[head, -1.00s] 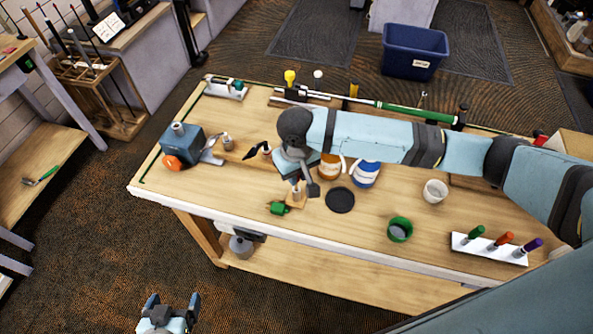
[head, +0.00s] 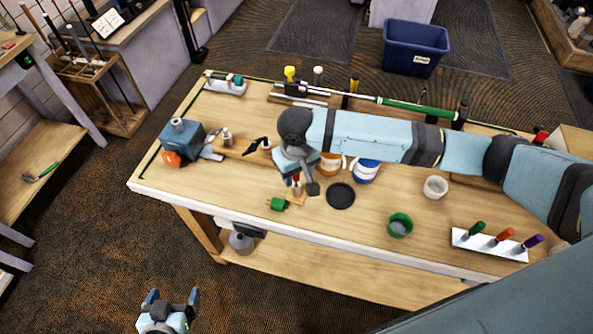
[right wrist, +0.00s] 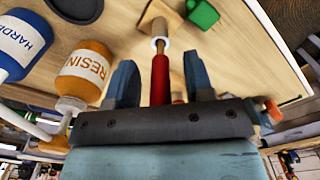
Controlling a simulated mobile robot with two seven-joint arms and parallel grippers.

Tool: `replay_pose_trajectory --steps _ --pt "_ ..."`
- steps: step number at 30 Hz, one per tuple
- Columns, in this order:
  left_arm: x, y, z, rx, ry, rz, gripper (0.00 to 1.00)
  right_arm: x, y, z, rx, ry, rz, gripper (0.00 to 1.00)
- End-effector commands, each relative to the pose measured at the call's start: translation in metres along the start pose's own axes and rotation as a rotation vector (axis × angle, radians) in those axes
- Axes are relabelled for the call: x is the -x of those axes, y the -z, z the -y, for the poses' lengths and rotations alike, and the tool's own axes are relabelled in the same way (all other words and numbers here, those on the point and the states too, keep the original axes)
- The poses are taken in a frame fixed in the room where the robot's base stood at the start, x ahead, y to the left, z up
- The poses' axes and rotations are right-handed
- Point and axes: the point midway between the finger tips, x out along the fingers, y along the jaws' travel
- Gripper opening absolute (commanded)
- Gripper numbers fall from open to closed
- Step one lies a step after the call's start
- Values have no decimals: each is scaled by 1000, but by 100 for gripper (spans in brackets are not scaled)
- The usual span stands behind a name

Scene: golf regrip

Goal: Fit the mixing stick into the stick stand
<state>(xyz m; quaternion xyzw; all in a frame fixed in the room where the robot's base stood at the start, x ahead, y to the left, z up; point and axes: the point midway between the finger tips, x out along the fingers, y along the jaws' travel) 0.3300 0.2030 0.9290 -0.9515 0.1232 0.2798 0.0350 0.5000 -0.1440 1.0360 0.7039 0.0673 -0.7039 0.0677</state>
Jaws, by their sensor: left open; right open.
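The mixing stick (right wrist: 160,80) has a red handle and a pale lower end. It also shows as a small red upright piece in the head view (head: 296,180). Its pale end meets the small wooden stick stand (right wrist: 155,14), near the table's front edge; how deep it sits is hidden. My right gripper (right wrist: 159,78) is open, with one blue finger on each side of the red handle and visible gaps. The stand is partly covered by this gripper in the head view. My left gripper (head: 170,300) is open and empty, low in front of the table.
A green block (head: 278,204) lies just left of the stand. A black disc (head: 341,196) is to its right. The resin bottle (right wrist: 85,72) and hardener bottle (right wrist: 22,45) stand close to my right gripper. A golf club (head: 410,108) lies along the back.

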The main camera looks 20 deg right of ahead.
Motion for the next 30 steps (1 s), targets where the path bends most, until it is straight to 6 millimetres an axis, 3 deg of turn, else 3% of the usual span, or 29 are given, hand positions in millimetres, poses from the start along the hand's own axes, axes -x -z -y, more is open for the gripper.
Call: replay_pose_trajectory --steps 18,23,30 --pt "-4 -20 -3 6 -5 16 90 120 0 0 1 1 -3 48" --pt "-5 -21 -3 5 -6 17 90 134 0 0 1 1 -3 48" --pt "-6 -18 -2 2 -6 13 90 137 0 0 1 1 -1 48"
